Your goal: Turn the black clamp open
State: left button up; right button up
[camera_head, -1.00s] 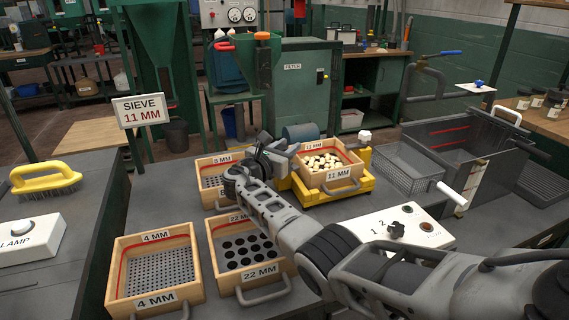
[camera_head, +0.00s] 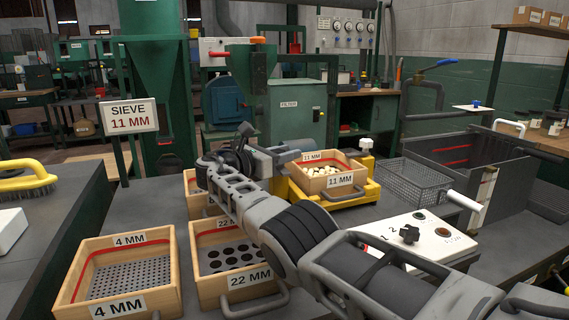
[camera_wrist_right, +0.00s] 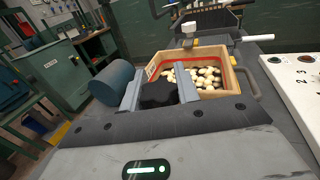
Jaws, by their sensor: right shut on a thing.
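My right gripper (camera_head: 274,158) comes in from the lower right in the head view, at the left side of the 11 MM sieve box (camera_head: 338,180). In the right wrist view its two grey fingers (camera_wrist_right: 158,88) are shut on the black clamp (camera_wrist_right: 158,94), a dark lobed knob between them. The clamp is hidden by my gripper in the head view. The 11 MM box, seen just beyond the fingers in the wrist view, holds pale pieces and sits on a yellow stand (camera_head: 350,198). My left gripper is not in view.
A white-topped post (camera_head: 366,146) stands at the stand's right. Wooden 4 MM (camera_head: 72,285) and 22 MM (camera_head: 207,290) boxes are in front. A switch panel (camera_head: 425,236) and wire basket (camera_head: 410,181) lie right. A blue-grey cylinder (camera_wrist_right: 112,80) is left of the fingers.

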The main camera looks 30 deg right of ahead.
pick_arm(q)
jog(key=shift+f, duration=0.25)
pick_arm(e)
jog(key=shift+r, duration=0.1)
